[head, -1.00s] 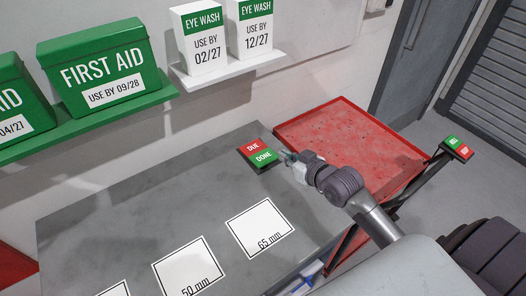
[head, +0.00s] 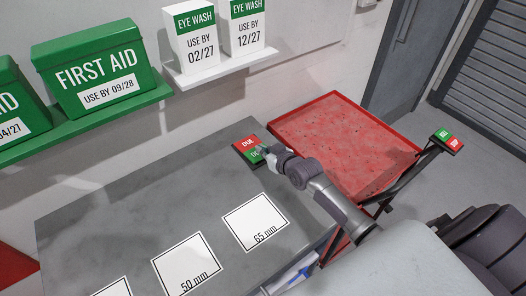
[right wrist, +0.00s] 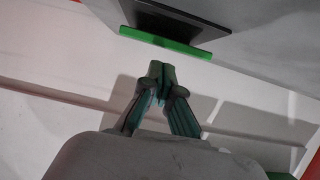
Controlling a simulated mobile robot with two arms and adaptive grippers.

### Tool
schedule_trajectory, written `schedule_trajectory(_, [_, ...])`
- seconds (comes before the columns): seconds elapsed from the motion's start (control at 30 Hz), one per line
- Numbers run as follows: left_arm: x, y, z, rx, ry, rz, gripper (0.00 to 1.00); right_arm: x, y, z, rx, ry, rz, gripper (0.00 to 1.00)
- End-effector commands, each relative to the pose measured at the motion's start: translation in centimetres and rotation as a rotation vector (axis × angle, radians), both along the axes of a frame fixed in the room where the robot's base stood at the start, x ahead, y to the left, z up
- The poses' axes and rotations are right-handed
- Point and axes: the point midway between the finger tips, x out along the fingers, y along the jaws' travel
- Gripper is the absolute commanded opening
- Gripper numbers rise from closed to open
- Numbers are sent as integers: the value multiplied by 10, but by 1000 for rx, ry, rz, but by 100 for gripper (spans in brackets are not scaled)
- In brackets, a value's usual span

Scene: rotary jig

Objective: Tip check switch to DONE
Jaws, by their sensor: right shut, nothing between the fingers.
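The check switch (head: 246,144) sits at the back right of the grey bench, with a red DUE half and a green DONE half. My right gripper (head: 263,150) is shut and empty, its fingertips at the green DONE half and partly hiding its label. In the right wrist view the switch's green edge (right wrist: 170,43) and dark base show at the top, close to the shut fingertips (right wrist: 161,70). I cannot tell whether the fingers touch the switch, nor which way it is tipped. My left gripper is not in view.
A red tray (head: 345,140) stands right of the bench. A second red and green switch (head: 447,139) is at the far right. Shelves above hold green first aid boxes (head: 105,75) and eye wash boxes (head: 192,45). White marked squares (head: 256,217) lie on the bench front.

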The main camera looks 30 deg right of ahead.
Motion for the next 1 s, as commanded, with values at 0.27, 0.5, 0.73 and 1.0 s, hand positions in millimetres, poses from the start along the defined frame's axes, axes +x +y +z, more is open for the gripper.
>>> schedule_trajectory(0.27, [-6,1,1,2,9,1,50,-2,0,-13,-1,-2,0,0])
schedule_trajectory(0.5, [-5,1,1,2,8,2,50,-2,-1,-13,-1,-2,0,0])
schedule_trajectory(0.73, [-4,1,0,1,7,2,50,-6,-1,-21,0,-2,0,0])
schedule_trajectory(1.0, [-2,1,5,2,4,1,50,-5,-1,-15,0,-3,0,0])
